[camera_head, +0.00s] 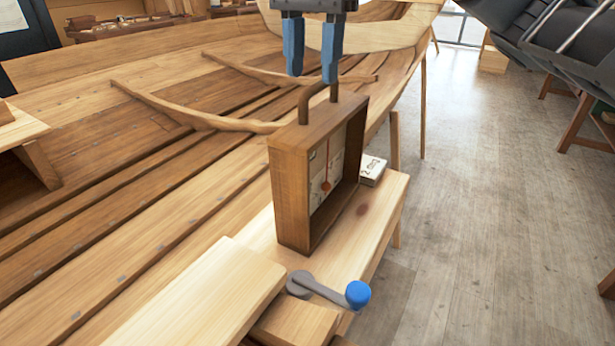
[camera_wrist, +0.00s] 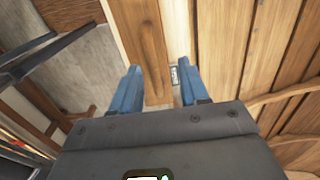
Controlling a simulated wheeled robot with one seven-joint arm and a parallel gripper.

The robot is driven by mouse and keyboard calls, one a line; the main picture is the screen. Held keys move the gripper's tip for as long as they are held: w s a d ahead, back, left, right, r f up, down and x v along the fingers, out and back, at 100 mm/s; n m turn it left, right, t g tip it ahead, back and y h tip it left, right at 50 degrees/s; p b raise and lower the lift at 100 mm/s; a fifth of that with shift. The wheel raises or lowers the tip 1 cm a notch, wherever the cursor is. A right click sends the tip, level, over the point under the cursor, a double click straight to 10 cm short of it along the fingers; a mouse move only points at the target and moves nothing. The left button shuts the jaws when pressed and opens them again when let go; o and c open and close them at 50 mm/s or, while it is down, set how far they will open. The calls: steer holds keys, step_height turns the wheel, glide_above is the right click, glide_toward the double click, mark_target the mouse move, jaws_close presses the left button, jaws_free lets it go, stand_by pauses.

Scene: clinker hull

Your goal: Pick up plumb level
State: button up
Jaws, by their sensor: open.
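The plumb level is an upright wooden box frame (camera_head: 291,198) with an open front, standing on a pale plank. In the wrist view the open fingers (camera_wrist: 158,72) frame a brown wooden surface (camera_wrist: 146,40), which looks like the box top.
A small block marked "2 deg" (camera_head: 373,170) lies behind the level on the plank (camera_head: 386,212). A grey crank with a blue knob (camera_head: 357,294) sits in front. The planked hull (camera_head: 120,170) fills the left; open floor (camera_head: 470,200) is on the right.

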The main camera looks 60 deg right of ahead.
mark_target(316, 114)
steer(key=f, duration=0.5)
steer(key=s+f, duration=0.1)
steer(key=f, duration=0.2)
steer(key=shift+a+p, duration=0.1)
steer(key=shift+p, duration=0.2)
steer(key=shift+c, duration=0.2)
jaws_close()
steer(key=shift+w, duration=0.1)
stand_by(0.9)
